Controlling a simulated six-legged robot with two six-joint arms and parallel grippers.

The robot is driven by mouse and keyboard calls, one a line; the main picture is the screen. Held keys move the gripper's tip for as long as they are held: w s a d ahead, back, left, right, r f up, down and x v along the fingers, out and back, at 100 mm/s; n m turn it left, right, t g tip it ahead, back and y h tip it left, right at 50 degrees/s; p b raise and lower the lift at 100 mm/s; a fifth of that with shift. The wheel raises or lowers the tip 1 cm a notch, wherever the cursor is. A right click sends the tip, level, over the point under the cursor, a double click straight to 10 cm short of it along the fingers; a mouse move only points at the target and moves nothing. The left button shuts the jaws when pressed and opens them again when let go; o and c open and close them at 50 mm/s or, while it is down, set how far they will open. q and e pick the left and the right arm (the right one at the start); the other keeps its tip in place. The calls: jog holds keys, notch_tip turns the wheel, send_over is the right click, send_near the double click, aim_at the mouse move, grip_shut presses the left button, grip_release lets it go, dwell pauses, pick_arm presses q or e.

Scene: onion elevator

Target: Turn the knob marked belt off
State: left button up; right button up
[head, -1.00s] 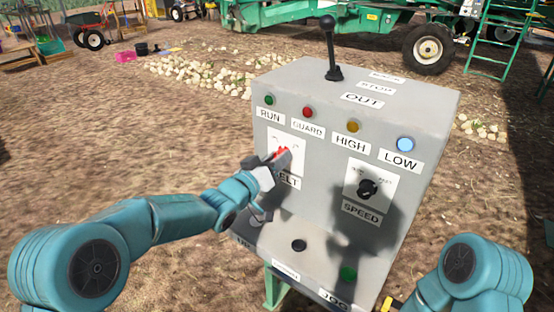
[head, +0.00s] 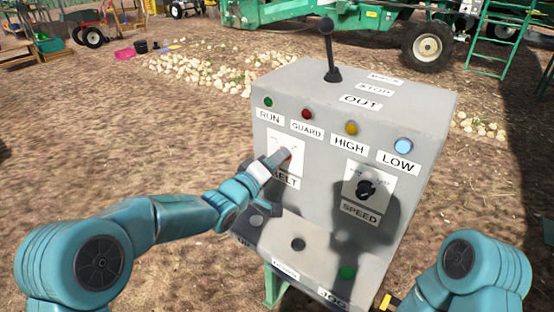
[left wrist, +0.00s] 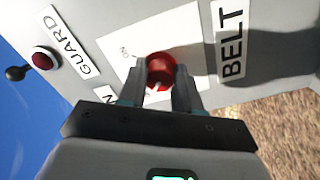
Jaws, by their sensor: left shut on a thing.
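The red belt knob (left wrist: 160,70) sits on a white plate (left wrist: 118,45) beside the BELT label on the grey control box (head: 320,170). In the left wrist view its white pointer mark shows between the fingers. My left gripper (left wrist: 163,88) is shut on the knob, one finger on each side. In the head view the left gripper (head: 284,156) mostly hides the knob. My right arm (head: 460,265) shows at the lower right, but its gripper is not clearly seen.
A black speed knob (head: 366,188) is to the right on the same face. A black lever (head: 329,50) stands on top. Indicator lamps line the upper face, the blue LOW lamp (head: 405,145) lit. Buttons, one green (head: 347,272), sit on the lower ledge.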

pick_arm(q)
jog(key=shift+r, duration=0.1)
jog(key=o, duration=1.1)
jog(key=shift+c, duration=0.2)
jog(key=b+v, duration=0.2)
jog(key=v, duration=1.4)
jog(key=shift+s+a, duration=0.15)
jog(key=shift+a, duration=0.05)
jog(key=s+a+f+n+g+y+p, duration=0.1)
jog(key=s+f+n+g+y+p, duration=0.15)
jog(key=f, duration=0.95)
jog(key=s+f+n+g+y+p, duration=0.1)
jog(key=s+f+g+y, duration=0.15)
jog(key=f, duration=0.95)
jog(key=s+f+m+g, duration=0.3)
jog(key=s+f, duration=0.3)
jog(key=s, duration=0.4)
jog(key=s+a+f+m+g+y, duration=0.1)
jog(key=s+f+m+g, duration=0.2)
jog(key=s+f+g, duration=0.3)
jog(key=s, duration=0.5)
jog(key=shift+a+y, duration=0.2)
jog(key=shift+y, duration=0.1)
